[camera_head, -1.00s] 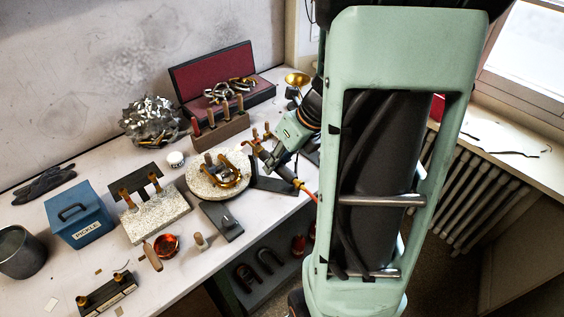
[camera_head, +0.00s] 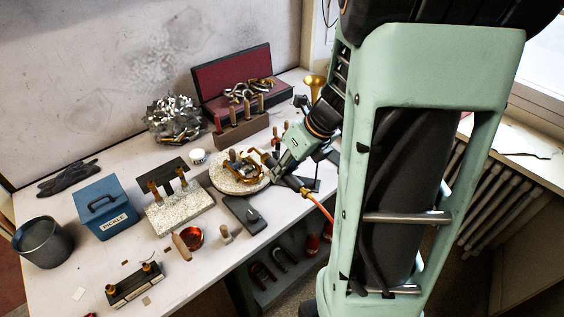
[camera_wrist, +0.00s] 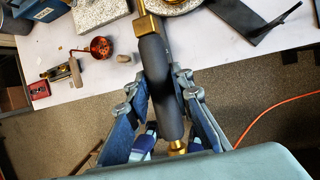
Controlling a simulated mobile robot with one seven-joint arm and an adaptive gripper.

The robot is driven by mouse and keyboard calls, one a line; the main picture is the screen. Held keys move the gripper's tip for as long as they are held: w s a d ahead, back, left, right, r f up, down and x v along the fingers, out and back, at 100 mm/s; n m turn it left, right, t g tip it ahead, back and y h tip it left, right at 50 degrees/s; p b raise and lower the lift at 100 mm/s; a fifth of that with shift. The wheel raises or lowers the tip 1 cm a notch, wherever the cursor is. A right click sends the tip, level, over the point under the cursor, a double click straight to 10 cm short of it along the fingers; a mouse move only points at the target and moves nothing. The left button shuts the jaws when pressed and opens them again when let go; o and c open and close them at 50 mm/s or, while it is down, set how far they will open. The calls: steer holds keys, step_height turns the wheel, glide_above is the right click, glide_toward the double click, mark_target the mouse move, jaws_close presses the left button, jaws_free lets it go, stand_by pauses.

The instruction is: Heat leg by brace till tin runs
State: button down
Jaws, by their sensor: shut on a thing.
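My gripper (camera_head: 283,174) is shut on the handle of a torch (camera_wrist: 160,80). The handle is dark, with brass fittings at both ends and an orange hose (camera_head: 320,207). The torch's brass neck (camera_head: 268,160) reaches left over the edge of a round speckled board (camera_head: 228,187). Brass horn tubing (camera_head: 240,168) lies on that board, close to the torch's tip. The leg and the brace cannot be told apart at this size. I see no flame and cannot make out the tin. In the wrist view the torch's front end runs out at the top.
A tool rack (camera_head: 240,132) and red-lined case (camera_head: 236,78) stand behind. Further left are a copper pan (camera_head: 192,238), blue PICKLE box (camera_head: 106,212) and grey pot (camera_head: 43,242).

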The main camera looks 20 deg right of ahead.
steer(key=d+b+x, duration=0.2)
steer(key=b+x, duration=0.5)
steer(key=x, duration=0.4)
steer(key=shift+w+f, duration=0.3)
steer(key=shift+f, duration=0.2)
stand_by(3.1)
steer(key=p+v, duration=0.2)
steer(key=v, duration=0.2)
steer(key=a+p+v, duration=0.1)
steer(key=p+v, duration=0.1)
steer(key=v, duration=0.2)
steer(key=a+p+v, duration=0.1)
steer(key=p+v, duration=0.2)
steer(key=v, duration=0.1)
steer(key=shift+s+r, duration=0.3)
steer(key=shift+s, duration=0.1)
